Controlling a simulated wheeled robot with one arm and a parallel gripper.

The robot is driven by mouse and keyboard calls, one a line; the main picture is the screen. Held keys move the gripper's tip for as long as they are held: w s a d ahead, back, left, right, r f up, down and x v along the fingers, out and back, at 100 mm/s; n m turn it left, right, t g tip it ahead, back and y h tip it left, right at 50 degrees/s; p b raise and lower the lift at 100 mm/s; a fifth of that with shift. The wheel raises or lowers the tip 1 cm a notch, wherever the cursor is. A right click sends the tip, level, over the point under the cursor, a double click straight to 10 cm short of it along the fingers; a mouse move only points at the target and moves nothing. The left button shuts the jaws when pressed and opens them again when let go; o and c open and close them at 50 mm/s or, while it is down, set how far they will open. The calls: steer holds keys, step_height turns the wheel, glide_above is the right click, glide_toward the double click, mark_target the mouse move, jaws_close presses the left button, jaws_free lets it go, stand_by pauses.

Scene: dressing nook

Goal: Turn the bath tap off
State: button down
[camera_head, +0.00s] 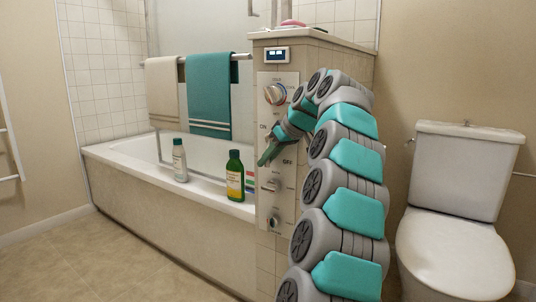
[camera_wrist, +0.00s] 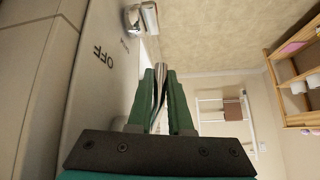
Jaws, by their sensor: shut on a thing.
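The control panel (camera_head: 291,205) is a pale plate on the tiled end wall of the bath. It has an ON mark at its left and an OFF mark at its right. My gripper (camera_head: 264,160) is in front of the panel's middle, between these marks. In the wrist view its green fingers (camera_wrist: 160,72) are shut around a thin, grey, lever-like piece (camera_wrist: 159,88). Most of that piece is hidden by the fingers, and I cannot read its angle. The OFF mark (camera_wrist: 104,57) shows to the left of the fingers.
A round dial (camera_head: 275,94) sits above my gripper, with a lever (camera_head: 270,185) and a small knob (camera_head: 274,222) below. A green bottle (camera_head: 235,176) and a white bottle (camera_head: 180,160) stand on the bath rim (camera_head: 130,172). A toilet (camera_head: 455,240) stands at right. Floor at left is clear.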

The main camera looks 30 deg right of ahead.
stand_by(0.4)
steer(key=c, duration=0.8)
jaws_free()
steer(key=shift+c, duration=0.2)
steer(key=shift+s+r, duration=0.1)
steer(key=p+v, duration=0.1)
steer(key=v, duration=0.6)
steer(key=shift+s+r, duration=0.15)
steer(key=shift+r, duration=0.1)
